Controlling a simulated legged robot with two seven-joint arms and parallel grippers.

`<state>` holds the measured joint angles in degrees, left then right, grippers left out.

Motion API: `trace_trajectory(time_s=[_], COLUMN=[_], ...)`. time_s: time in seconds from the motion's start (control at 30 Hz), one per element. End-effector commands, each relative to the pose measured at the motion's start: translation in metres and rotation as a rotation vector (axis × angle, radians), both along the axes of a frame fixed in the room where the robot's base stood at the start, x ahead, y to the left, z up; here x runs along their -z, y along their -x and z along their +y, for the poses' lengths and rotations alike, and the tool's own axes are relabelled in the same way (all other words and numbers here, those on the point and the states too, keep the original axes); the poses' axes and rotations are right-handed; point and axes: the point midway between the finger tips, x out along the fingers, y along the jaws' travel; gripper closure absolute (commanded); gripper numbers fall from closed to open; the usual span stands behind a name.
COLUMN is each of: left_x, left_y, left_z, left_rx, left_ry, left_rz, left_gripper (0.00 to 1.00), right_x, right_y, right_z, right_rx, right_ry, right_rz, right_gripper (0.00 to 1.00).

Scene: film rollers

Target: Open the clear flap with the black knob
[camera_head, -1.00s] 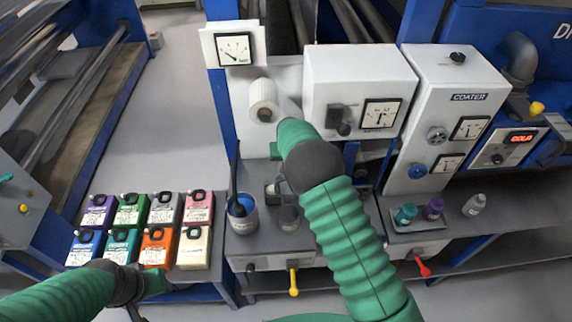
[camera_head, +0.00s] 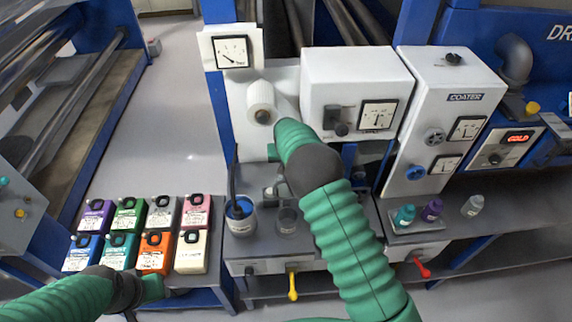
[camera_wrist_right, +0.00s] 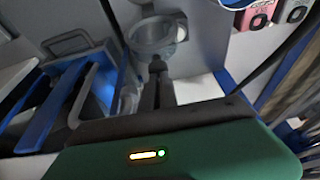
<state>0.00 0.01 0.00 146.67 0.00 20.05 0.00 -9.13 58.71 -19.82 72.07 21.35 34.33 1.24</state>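I cannot make out the clear flap for certain in either view.
A white roll (camera_head: 261,98) sits left of the box. A blue pot (camera_head: 240,218) and a glass jar (camera_head: 287,221) stand on the bench. Several coloured cartridges (camera_head: 155,250) fill the left table. Small bottles (camera_head: 404,216) stand on the right. A yellow handle (camera_head: 292,286) hangs below the bench.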

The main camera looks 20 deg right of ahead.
Motion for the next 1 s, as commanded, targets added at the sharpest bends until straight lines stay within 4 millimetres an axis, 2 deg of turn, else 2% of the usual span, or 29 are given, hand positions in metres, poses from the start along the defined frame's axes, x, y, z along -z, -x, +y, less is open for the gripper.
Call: trace_trajectory(time_s=[0.03, 0.13, 0.17, 0.2, 0.6, 0.7, 0.83, 1.0], left_x=[0.006, 0.011, 0.013, 0.016, 0.041, 0.044, 0.046, 0.046], left_y=[0.000, 0.000, 0.000, 0.000, -0.001, -0.001, -0.001, -0.001], left_z=[0.000, 0.000, 0.000, 0.000, 0.000, 0.000, 0.000, 0.000], left_rx=[0.000, 0.000, 0.000, 0.000, 0.000, 0.000, 0.000, 0.000], left_ry=[0.000, 0.000, 0.000, 0.000, 0.000, 0.000, 0.000, 0.000], left_rz=[0.000, 0.000, 0.000, 0.000, 0.000, 0.000, 0.000, 0.000], left_gripper=[0.64, 0.64, 0.64, 0.64, 0.64, 0.64, 0.64, 0.64], right_x=[0.034, 0.022, 0.017, 0.008, -0.119, -0.143, -0.164, -0.172], right_y=[0.023, 0.026, 0.028, 0.032, 0.071, 0.077, 0.080, 0.083], right_z=[0.010, 0.011, 0.012, 0.012, 0.017, 0.020, 0.020, 0.020], right_rx=[-0.002, -0.002, -0.002, -0.002, -0.002, -0.002, -0.001, 0.001], right_ry=[-0.018, -0.017, -0.016, -0.015, -0.001, 0.001, 0.004, 0.005], right_rz=[0.074, 0.068, 0.066, 0.061, -0.006, -0.014, -0.021, -0.021], right_gripper=[0.64, 0.63, 0.58, 0.51, 0.51, 0.51, 0.51, 0.51])
